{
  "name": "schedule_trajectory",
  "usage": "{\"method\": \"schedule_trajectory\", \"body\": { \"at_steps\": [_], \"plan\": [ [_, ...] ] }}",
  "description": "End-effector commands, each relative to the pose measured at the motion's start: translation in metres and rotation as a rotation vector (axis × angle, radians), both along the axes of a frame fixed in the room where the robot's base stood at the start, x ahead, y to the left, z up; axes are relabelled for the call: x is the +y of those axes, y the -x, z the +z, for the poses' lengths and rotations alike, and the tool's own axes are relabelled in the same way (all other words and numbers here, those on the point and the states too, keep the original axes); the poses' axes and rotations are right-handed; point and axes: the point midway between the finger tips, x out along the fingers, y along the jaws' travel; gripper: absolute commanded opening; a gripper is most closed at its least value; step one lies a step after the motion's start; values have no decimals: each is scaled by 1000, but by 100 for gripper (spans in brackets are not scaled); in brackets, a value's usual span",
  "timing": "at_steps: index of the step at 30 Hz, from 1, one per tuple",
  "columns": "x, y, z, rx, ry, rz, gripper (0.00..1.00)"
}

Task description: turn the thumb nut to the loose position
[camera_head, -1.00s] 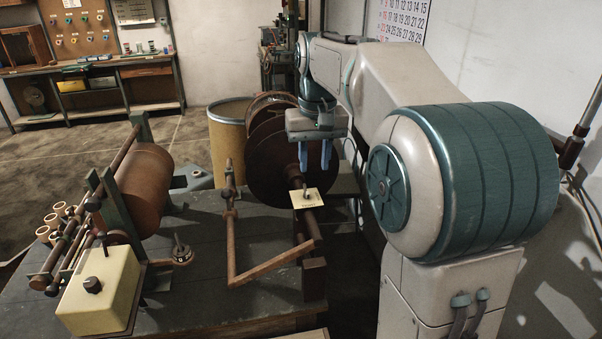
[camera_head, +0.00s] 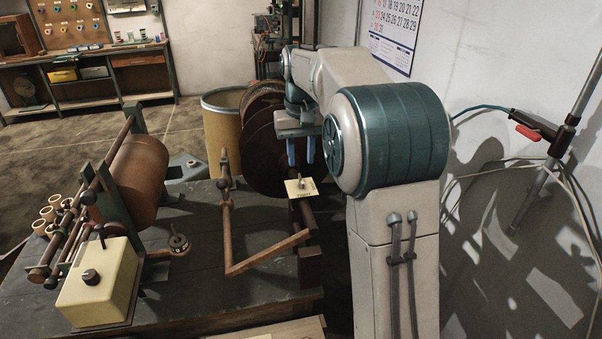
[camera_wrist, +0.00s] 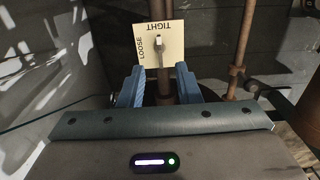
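The thumb nut (camera_head: 301,183) stands on a small cream plate (camera_head: 292,190) on the spindle support, below my gripper. In the wrist view the nut (camera_wrist: 160,41) is a small grey lever, and the plate (camera_wrist: 146,32) is marked LOOSE on its left side and TIGHT along its top. The lever points up toward TIGHT. My gripper (camera_head: 301,164) hangs above the plate with its blue fingers pointing down. In the wrist view the gripper (camera_wrist: 159,72) is open and empty, its fingers apart on either side of the nut's line.
Brown reel discs (camera_head: 266,155) stand just behind the plate. A rusty bent bar (camera_head: 266,256) lies in front and to the left. The winding machine with a cream box (camera_head: 98,285) fills the left of the dark table (camera_head: 190,290). A wall (camera_head: 480,60) is at right.

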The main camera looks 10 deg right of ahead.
Motion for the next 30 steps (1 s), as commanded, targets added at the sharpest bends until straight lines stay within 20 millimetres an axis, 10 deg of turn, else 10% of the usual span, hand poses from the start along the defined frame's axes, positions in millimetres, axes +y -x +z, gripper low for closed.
{"method": "schedule_trajectory", "body": {
  "at_steps": [9,21,24,30],
  "plan": [
    [0,0,-47,1,0,0,30],
    [0,0,-54,-1,0,0,30],
    [0,0,-54,-1,0,0,3],
    [0,0,-54,-1,0,1,0]
  ]
}}
